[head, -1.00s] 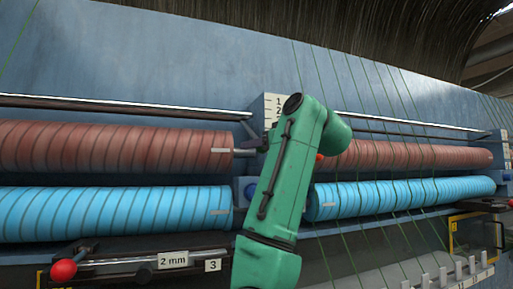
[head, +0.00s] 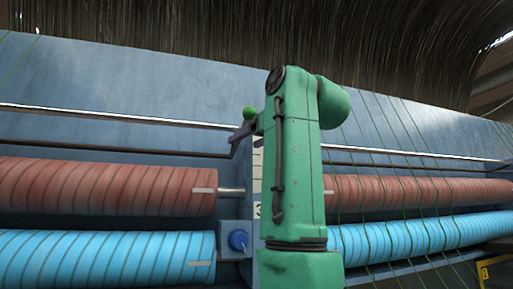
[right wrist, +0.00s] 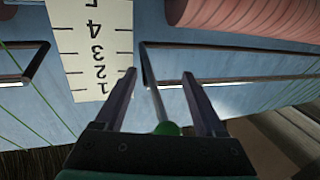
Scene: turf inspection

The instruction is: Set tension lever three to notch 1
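A lever with a green ball knob (head: 249,113) stands beside the upper part of a pale scale strip (head: 257,165), which my right arm mostly hides in the head view. In the right wrist view the scale (right wrist: 95,45) appears upside down with numbers from 1 upward. The green knob (right wrist: 167,129) and its thin rod lie between the two dark fingers of my right gripper (right wrist: 159,73). The fingers are apart, with gaps on both sides of the knob. I cannot tell which notch the lever is in. My left gripper is out of view.
Red rollers (head: 110,187) and blue rollers (head: 110,259) run across the machine below the lever.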

